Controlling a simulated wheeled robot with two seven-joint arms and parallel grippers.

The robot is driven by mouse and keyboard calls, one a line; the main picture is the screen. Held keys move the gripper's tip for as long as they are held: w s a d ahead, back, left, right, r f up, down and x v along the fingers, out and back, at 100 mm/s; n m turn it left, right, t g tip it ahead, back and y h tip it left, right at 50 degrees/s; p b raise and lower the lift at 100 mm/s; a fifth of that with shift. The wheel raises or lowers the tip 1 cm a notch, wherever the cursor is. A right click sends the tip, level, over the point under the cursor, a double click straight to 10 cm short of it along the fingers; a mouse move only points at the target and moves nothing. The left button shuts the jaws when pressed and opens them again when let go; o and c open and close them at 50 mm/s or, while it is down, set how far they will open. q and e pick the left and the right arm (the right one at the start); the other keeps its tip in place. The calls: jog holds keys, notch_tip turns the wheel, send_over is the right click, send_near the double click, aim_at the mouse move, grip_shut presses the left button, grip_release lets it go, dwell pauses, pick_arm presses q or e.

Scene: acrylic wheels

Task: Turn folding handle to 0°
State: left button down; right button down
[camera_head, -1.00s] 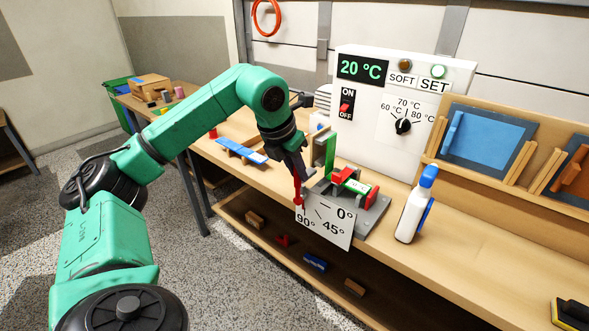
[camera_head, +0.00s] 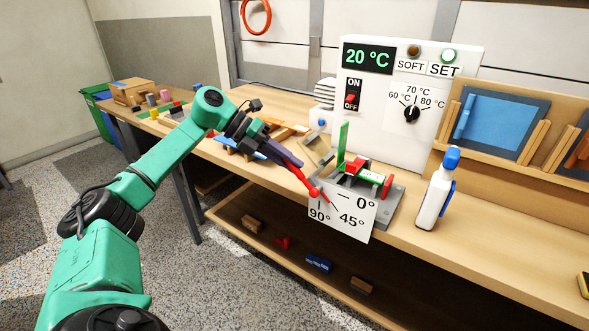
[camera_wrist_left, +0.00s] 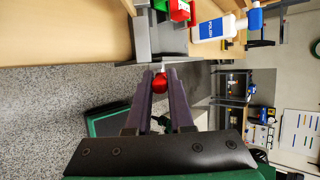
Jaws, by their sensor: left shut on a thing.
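The red folding handle (camera_head: 308,181) slopes up and to the left from its joint at the upper left of the white angle plate (camera_head: 350,222), marked 0°, 45° and 90°. Its lower end lies near the 45° and 90° marks; its exact reading is unclear. My left gripper (camera_head: 287,158) is shut on the handle's upper part. In the left wrist view, a red round end (camera_wrist_left: 160,84) sits between the dark fingers (camera_wrist_left: 160,98). The bending fixture (camera_head: 392,205) has a grey base, with red and green parts on top. My right gripper is not in view.
A white spray bottle (camera_head: 432,197) stands right of the fixture. The white control box (camera_head: 385,130) reading 20 °C is behind it. A blue-and-white item (camera_head: 232,145) lies on the bench behind my left arm.

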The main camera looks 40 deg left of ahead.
pick_arm(q)
notch_tip(320, 180, down, 6)
jog(key=a+n+t+h+b, duration=0.2)
jog(key=h+b, duration=0.5)
jog(key=b, duration=0.1)
jog(key=shift+a, duration=0.15)
jog(key=shift+f, duration=0.1)
jog(key=c, duration=0.8)
grip_release()
